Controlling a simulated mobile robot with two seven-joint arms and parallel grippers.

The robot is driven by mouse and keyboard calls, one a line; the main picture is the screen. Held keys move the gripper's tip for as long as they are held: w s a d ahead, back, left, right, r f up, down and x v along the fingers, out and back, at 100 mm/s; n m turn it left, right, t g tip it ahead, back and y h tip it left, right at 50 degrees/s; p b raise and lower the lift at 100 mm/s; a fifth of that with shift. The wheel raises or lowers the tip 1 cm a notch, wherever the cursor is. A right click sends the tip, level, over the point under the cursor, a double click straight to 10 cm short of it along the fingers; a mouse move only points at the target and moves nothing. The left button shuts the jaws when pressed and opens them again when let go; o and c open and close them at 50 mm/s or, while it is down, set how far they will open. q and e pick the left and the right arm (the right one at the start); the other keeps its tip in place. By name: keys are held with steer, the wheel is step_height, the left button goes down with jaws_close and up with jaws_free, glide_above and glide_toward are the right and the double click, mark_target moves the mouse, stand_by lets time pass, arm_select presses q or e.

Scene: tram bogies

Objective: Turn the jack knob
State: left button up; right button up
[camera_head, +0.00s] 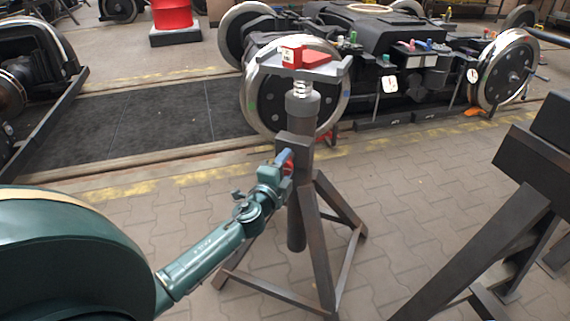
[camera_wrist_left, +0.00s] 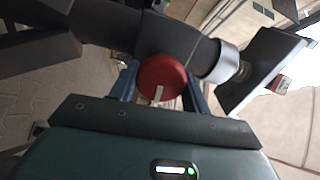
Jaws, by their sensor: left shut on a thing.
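The jack (camera_head: 303,108) stands upright on splayed dark legs in the middle of the head view. Its red knob (camera_wrist_left: 161,78) sits on the side of the column, with a pale mark on its face. In the head view the knob (camera_head: 288,168) is mostly hidden by my gripper. My left gripper (camera_head: 284,160) reaches in from the lower left and is shut on the knob. In the left wrist view, the blue fingers (camera_wrist_left: 160,88) lie on both sides of the knob. My right gripper is not in view.
A red-and-white block (camera_head: 304,57) lies on the jack's top plate. A bogie with steel wheels (camera_head: 395,70) stands behind. A dark trestle (camera_head: 490,220) is at the right. A red drum (camera_head: 172,14) stands at the back left. The paved floor (camera_head: 180,215) left of the jack is clear.

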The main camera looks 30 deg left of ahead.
arm_select(q)
steer(key=m+p, duration=0.1)
steer(key=m, duration=0.5)
steer(key=shift+f+m, duration=0.1)
steer(key=shift+m, duration=0.2)
steer(key=m+p, duration=0.1)
steer(key=m, duration=0.3)
steer(key=shift+f+m, duration=0.1)
steer(key=shift+m, duration=0.2)
steer(key=m+p, duration=0.1)
steer(key=m, duration=0.2)
steer(key=shift+a, duration=0.15)
steer(key=m+p, duration=0.1)
steer(key=m, duration=0.2)
steer(key=shift+m+p, duration=0.3)
steer(key=shift+m, duration=0.4)
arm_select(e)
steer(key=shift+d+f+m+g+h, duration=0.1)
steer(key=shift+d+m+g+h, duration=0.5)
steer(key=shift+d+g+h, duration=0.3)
arm_select(q)
steer(key=shift+f, duration=0.1)
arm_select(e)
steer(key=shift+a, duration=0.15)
arm_select(q)
steer(key=o, duration=1)
steer(key=shift+c, duration=0.2)
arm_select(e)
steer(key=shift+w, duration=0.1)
